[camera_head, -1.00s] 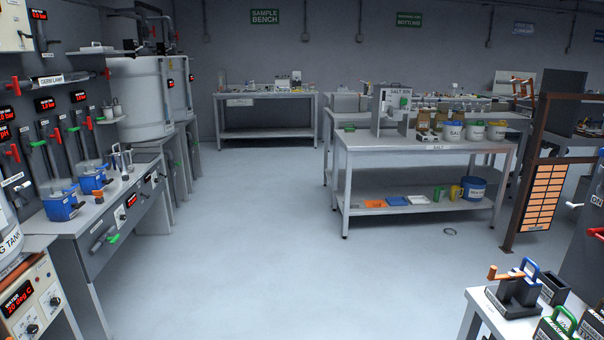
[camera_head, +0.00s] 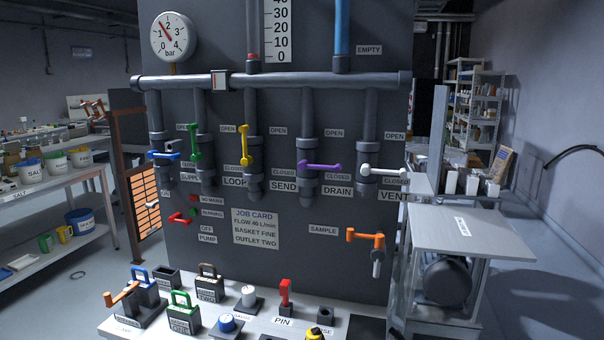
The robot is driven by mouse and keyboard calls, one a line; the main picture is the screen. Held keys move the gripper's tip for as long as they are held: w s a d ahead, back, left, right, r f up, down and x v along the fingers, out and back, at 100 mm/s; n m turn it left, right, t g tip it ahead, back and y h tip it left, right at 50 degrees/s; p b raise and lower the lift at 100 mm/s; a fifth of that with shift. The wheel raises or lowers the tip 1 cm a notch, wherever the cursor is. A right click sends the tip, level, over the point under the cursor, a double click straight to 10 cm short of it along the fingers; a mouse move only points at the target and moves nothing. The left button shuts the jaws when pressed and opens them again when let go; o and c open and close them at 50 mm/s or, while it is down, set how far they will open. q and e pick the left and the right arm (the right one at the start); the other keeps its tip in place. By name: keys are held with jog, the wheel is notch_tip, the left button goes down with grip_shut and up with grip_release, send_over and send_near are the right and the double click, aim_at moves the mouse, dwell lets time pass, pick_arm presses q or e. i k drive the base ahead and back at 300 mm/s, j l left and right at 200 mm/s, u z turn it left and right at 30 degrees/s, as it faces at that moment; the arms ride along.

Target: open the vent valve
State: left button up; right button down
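The vent valve's white lever (camera_head: 383,170) is on the rightmost vertical pipe of the dark panel, above the VENT label (camera_head: 393,196). The lever lies level, pointing right, beside the CLOSED label; the OPEN label (camera_head: 395,136) is higher up. Neither of my grippers shows in the head view.
Other levers on the panel are blue (camera_head: 164,155), green (camera_head: 195,142), yellow (camera_head: 244,145) and purple (camera_head: 319,167). An orange sample handle (camera_head: 365,237) sticks out below. A bench (camera_head: 255,327) with several small items stands in front. A grey table (camera_head: 470,232) is at right.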

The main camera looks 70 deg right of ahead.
aim_at(365, 169)
jog(key=z, duration=2.65)
